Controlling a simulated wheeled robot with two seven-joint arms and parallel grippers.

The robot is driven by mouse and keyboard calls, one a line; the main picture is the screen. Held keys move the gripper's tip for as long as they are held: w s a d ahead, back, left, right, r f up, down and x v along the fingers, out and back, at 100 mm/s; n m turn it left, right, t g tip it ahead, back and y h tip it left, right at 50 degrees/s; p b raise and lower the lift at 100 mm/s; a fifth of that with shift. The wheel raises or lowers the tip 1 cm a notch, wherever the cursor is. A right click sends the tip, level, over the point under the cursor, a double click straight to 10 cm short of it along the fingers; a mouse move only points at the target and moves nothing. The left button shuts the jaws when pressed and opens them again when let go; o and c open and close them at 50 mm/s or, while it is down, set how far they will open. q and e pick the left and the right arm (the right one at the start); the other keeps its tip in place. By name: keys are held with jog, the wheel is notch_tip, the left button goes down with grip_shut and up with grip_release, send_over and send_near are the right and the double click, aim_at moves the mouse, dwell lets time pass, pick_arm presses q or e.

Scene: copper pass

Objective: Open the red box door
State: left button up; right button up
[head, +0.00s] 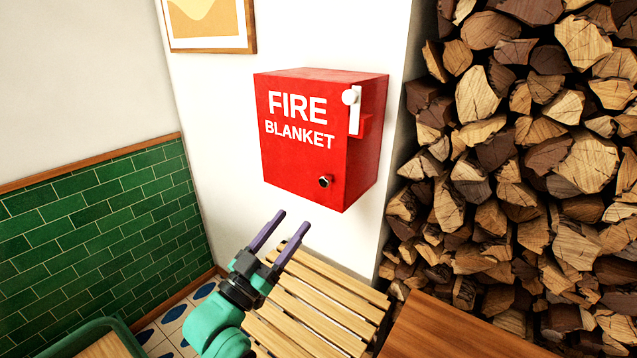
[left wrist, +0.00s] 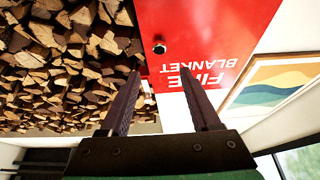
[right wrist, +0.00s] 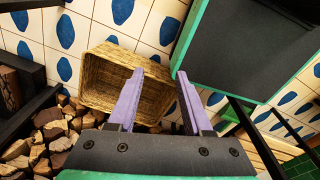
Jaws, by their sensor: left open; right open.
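The red box (head: 305,150), lettered FIRE BLANKET, is fixed to the white wall, its door shut. A small round dark knob (head: 326,181) sits low on its front, near the right edge. A white latch with a round head (head: 350,97) is at the upper right edge. My left gripper (head: 282,233) is open and empty, below the box and apart from it. In the left wrist view the box (left wrist: 205,20) and knob (left wrist: 159,47) appear upside down beyond the open fingers (left wrist: 165,100). My right gripper (right wrist: 160,95) is open and empty, seen only in the right wrist view.
Stacked firewood (head: 530,150) fills the right side. A slatted wooden bench (head: 320,305) stands below the box, beside a brown wooden top (head: 450,335). A framed picture (head: 210,25) hangs at upper left. A wicker basket (right wrist: 105,85) is under my right gripper.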

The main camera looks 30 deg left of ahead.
pick_arm(q)
jog(key=p, duration=0.2)
send_near(323, 185)
notch_tip(323, 185, up, 2)
jog(key=w, duration=0.3)
jog(key=p+x, duration=0.1)
jog(key=x, duration=0.3)
jog(key=shift+w+d+f, duration=0.1)
jog(key=shift+w+d, duration=0.15)
jog(key=shift+w, duration=0.15)
jog(key=shift+c, duration=0.9)
grip_shut()
pick_arm(e)
jog(key=r, duration=0.1)
jog(key=w+r, duration=0.1)
jog(key=r, duration=0.2)
jog(key=shift+w+a, duration=0.1)
jog(key=shift+w, duration=0.2)
